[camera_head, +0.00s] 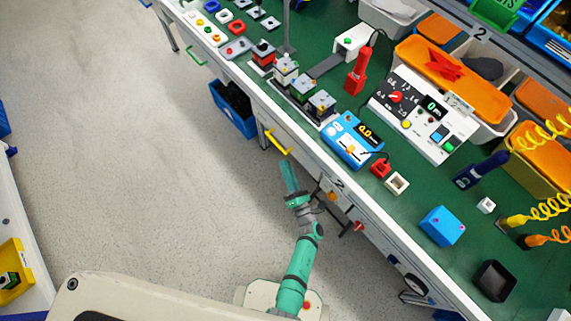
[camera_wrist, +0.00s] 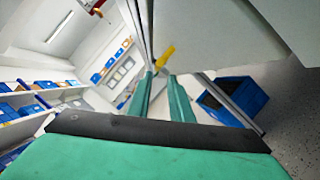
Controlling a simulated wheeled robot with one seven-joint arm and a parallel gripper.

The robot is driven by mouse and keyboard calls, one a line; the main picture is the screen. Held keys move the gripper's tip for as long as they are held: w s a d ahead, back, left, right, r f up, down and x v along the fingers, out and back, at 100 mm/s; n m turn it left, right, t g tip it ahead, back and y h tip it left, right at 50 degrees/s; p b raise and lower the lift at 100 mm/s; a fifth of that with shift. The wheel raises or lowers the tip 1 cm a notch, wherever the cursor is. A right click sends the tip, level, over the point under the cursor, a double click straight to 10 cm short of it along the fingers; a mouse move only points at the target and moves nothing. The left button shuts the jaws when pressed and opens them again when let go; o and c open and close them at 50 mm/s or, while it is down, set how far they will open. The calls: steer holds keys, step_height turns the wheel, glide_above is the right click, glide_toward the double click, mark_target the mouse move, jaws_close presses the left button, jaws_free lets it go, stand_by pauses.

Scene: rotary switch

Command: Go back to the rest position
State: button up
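My gripper (camera_head: 288,177) is in front of the workbench's front edge, over the floor side, with my green arm reaching up from the bottom of the head view. In the wrist view my gripper (camera_wrist: 160,88) shows two green fingers with a gap between them and nothing held. A white control panel (camera_head: 452,133) with a red rotary knob (camera_head: 396,97) lies on the green bench top, well apart from my gripper. A blue device (camera_head: 345,138) with a display sits nearer the bench edge.
The workbench edge (camera_head: 262,103) runs diagonally beside my arm. A yellow handle (camera_head: 277,141) is close to my gripper and also shows in the wrist view (camera_wrist: 164,56). A blue bin (camera_head: 233,108) stands below the bench. The grey floor (camera_head: 140,150) to the left is clear.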

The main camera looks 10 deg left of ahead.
stand_by(0.5)
steer(key=s+d+r+m+t+h, duration=0.1)
steer(key=s+d+r+m+h, duration=0.3)
steer(key=s+m, duration=0.45)
steer(key=s+d+r+m+h, duration=0.2)
steer(key=s+r+m+h, duration=0.25)
steer(key=s+m, duration=0.45)
steer(key=s+d+r+m+g+h, duration=0.2)
steer(key=s+r+m, duration=1)
steer(key=r, duration=0.4)
steer(key=shift+s+d+r+m+g+h, duration=0.25)
steer(key=shift+s+m+g+h, duration=0.15)
steer(key=shift+m, duration=0.25)
